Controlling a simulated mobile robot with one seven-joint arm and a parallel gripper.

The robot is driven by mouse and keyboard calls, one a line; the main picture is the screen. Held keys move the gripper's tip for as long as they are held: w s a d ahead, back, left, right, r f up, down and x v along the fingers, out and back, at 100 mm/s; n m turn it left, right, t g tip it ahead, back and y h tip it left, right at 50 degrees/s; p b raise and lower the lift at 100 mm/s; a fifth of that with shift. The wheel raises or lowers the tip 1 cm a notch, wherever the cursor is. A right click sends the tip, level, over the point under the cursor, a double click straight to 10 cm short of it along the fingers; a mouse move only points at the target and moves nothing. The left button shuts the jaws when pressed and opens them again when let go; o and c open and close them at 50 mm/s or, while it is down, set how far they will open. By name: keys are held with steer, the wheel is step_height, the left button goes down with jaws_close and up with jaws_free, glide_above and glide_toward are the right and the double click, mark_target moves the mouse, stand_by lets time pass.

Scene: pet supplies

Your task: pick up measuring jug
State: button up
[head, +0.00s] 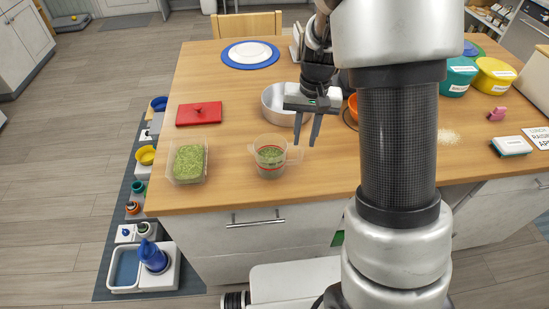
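The measuring jug (270,160) is clear, with red marks near its rim and green contents inside. It stands upright on the wooden table (230,90) near the front edge, with its handle towards the right. My gripper (305,144) points down just to the right of the jug, by its handle. Its two fingers are spread apart. I cannot tell from this view whether the handle lies between them or whether a finger touches it.
A clear container of green bits (187,162) stands left of the jug. A red board (199,114) lies behind that container. A metal bowl (274,104) stands behind the jug. An orange item (353,106) is partly hidden by my arm.

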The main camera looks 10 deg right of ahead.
mark_target(302, 151)
steer(key=shift+s+a+f, duration=0.15)
steer(key=shift+f, duration=1.2)
steer(key=shift+s+a+f, duration=0.15)
steer(key=shift+f, duration=1.2)
jaws_close()
